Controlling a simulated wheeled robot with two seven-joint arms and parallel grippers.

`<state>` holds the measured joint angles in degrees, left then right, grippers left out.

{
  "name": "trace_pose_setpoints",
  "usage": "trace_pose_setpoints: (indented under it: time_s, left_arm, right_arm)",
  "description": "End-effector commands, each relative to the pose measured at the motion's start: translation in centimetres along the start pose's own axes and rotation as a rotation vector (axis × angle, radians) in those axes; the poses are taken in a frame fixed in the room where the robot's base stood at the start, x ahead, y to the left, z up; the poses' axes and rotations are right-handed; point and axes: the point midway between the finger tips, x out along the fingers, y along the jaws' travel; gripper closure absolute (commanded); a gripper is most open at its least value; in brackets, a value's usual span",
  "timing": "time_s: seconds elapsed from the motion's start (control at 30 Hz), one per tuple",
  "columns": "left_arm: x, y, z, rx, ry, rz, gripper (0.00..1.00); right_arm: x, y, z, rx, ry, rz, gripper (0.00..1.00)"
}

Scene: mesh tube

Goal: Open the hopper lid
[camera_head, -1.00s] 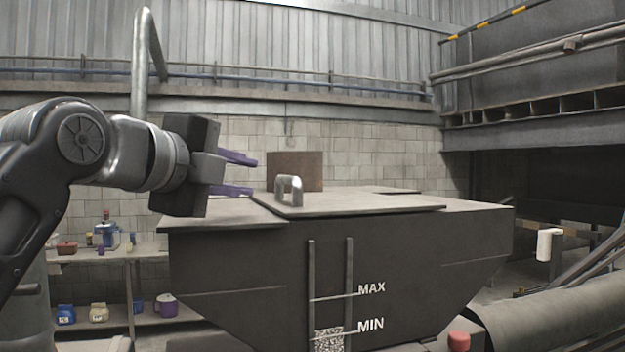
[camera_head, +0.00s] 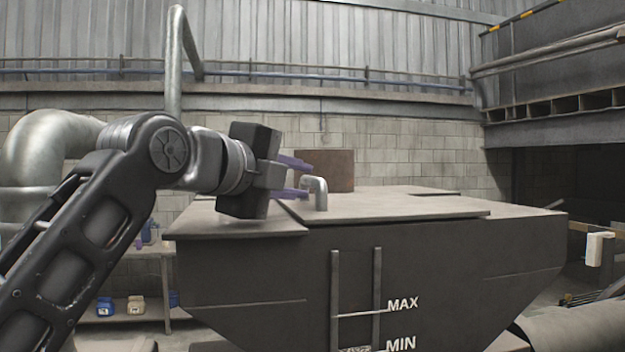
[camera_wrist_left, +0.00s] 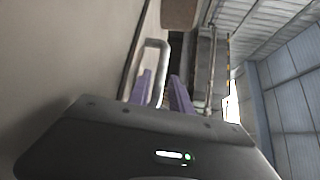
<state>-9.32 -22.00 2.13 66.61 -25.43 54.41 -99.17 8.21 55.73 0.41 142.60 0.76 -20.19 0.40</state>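The hopper (camera_head: 260,265) is a dark box with sloping sides and MAX and MIN marks on its front. Its flat lid (camera_head: 400,206) lies shut on top. A grey bar handle (camera_head: 320,190) stands upright on the lid's left part; it also shows in the left wrist view (camera_wrist_left: 151,44). My left gripper (camera_head: 294,178) is open, its purple fingers pointing right at the handle. My right gripper is not in view.
A brown upright plate (camera_head: 330,170) stands behind the handle. A shelf (camera_head: 130,322) with small containers is at lower left. A white object (camera_head: 596,248) hangs at the right edge. The space above the lid right of the handle is clear.

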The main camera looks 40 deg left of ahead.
Motion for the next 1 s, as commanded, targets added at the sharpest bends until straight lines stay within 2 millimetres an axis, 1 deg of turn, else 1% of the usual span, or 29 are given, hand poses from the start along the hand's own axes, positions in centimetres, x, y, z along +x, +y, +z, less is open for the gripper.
trace_pose_setpoints:
  time_s: [0.03, 0.1, 0.2, 0.3, 0.43, 0.63, 0.67, 0.93, 1.0]
  left_arm:
    - [0.9, -0.2, -0.1, 0.001, 0.001, 0.003, 0.75]
    - [2.0, -0.2, 0.0, 0.001, 0.0, 0.002, 0.75]
    - [3.5, -0.2, -0.1, 0.0, 0.002, 0.002, 0.75]
    - [4.4, -0.1, 0.0, 0.0, 0.001, 0.001, 0.75]
    - [4.9, 0.0, 0.0, 0.0, 0.0, 0.0, 0.75]
    - [4.9, 0.0, 0.0, 0.0, 0.0, 0.0, 0.75]
    - [4.9, 0.0, 0.0, 0.0, 0.0, 0.0, 0.77]
    - [4.8, 0.0, 0.0, 0.0, 0.0, 0.0, 0.99]
    - [4.8, 0.0, 0.0, 0.0, 0.0, 0.0, 1.0]
  right_arm:
    - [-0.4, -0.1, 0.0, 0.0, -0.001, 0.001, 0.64]
    - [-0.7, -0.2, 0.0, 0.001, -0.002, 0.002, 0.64]
    - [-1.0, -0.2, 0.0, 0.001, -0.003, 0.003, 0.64]
    - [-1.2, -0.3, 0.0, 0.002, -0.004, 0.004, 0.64]
    - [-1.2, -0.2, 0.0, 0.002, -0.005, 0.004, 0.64]
    - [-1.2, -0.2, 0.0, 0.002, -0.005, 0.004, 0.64]
    - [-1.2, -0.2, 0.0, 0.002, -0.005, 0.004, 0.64]
    - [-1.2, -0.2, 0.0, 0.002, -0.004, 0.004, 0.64]
    - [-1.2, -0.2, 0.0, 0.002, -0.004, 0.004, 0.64]
